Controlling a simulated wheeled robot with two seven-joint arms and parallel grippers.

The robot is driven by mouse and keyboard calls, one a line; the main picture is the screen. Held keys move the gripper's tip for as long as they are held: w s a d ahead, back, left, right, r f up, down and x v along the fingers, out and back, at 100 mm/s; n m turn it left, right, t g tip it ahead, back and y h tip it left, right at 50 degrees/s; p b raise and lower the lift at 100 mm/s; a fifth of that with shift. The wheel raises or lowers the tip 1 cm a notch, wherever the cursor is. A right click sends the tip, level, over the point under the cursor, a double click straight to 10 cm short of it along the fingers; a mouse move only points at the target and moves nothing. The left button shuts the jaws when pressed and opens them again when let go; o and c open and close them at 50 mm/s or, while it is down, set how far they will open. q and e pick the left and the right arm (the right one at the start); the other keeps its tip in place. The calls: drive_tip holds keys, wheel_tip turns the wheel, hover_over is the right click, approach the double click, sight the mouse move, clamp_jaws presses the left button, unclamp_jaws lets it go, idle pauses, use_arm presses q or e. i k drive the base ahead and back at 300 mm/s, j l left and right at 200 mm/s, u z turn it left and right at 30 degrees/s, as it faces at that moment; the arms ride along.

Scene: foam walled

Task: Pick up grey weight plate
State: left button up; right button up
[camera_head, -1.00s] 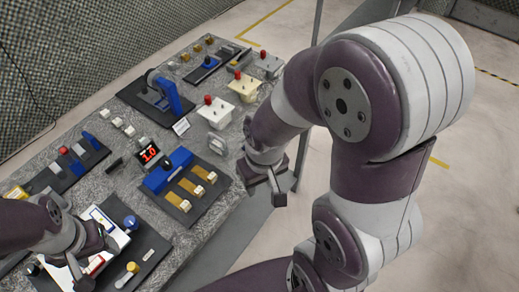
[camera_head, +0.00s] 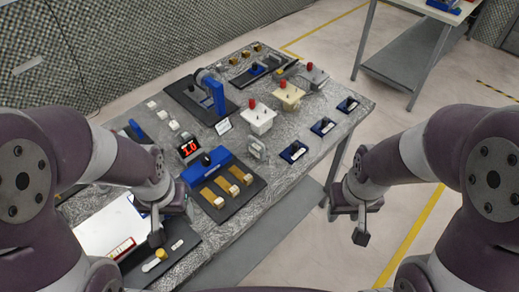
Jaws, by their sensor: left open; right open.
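A small light-grey piece (camera_head: 258,149) stands near the table's right edge, beside the blue block with brass bars. It may be the grey weight plate, but it is too small for me to be sure. My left gripper (camera_head: 164,222) is open and empty, above the near left part of the table, left of and nearer than the grey piece. My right gripper (camera_head: 348,222) is open and empty, beyond the table's right edge over the floor, right of and nearer than the grey piece.
The stone-patterned table (camera_head: 285,190) holds a blue block with brass bars (camera_head: 230,180), a red "1.0" display (camera_head: 188,149), a white red-knobbed box (camera_head: 260,118) and a blue upright stand (camera_head: 215,95). Several blue labelled pads, including one (camera_head: 294,152), line the right edge. Another table (camera_head: 410,60) stands behind.

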sight(258, 151)
drive_tip(key=i+l+z, duration=0.1)
drive_tip(key=i+l, duration=0.6)
drive_tip(key=l, duration=0.1)
